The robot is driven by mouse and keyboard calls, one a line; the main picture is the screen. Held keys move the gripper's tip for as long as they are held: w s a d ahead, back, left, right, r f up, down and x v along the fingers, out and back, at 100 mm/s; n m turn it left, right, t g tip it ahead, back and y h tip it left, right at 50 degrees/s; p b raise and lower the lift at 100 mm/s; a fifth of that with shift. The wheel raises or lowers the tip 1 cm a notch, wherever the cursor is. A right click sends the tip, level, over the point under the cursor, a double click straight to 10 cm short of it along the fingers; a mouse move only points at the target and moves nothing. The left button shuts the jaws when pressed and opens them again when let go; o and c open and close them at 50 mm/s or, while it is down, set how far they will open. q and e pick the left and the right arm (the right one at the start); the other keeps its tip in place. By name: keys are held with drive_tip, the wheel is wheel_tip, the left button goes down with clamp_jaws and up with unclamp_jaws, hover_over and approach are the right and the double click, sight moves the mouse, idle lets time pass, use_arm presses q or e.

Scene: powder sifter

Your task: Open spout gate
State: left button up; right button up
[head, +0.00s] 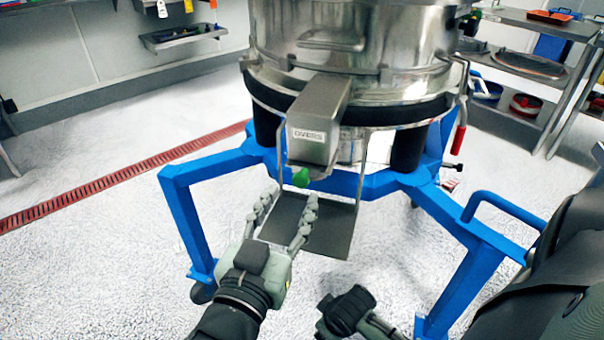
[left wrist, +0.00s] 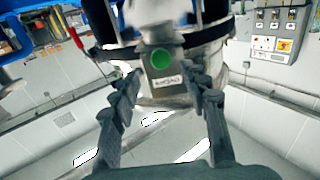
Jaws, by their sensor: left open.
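The steel sifter (head: 345,45) stands in the middle of the head view. Its box-shaped spout (head: 322,115) slopes toward me and carries a white label. A round green knob (head: 301,177) sits at the spout's lower end; it also shows in the left wrist view (left wrist: 161,59). My left gripper (head: 290,198) is open and empty just below and in front of the knob. In the left wrist view its fingers (left wrist: 165,82) lie to either side of the spout end, with the knob beyond the tips. My right gripper (head: 345,311) is low in the head view, its fingers unclear.
A dark flat plate (head: 335,232) hangs below the spout, partly behind my left fingers. The blue frame (head: 190,215) spreads its legs to both sides. A red-handled lever (head: 459,140) is at right. Steel shelves (head: 535,25) stand at back right. The front-left floor is clear.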

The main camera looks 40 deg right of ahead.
sight(299, 181)
use_arm(q)
drive_tip(key=x, duration=0.6)
drive_tip(key=shift+w, duration=0.15)
drive_tip(key=shift+c, duration=0.2)
clamp_jaws()
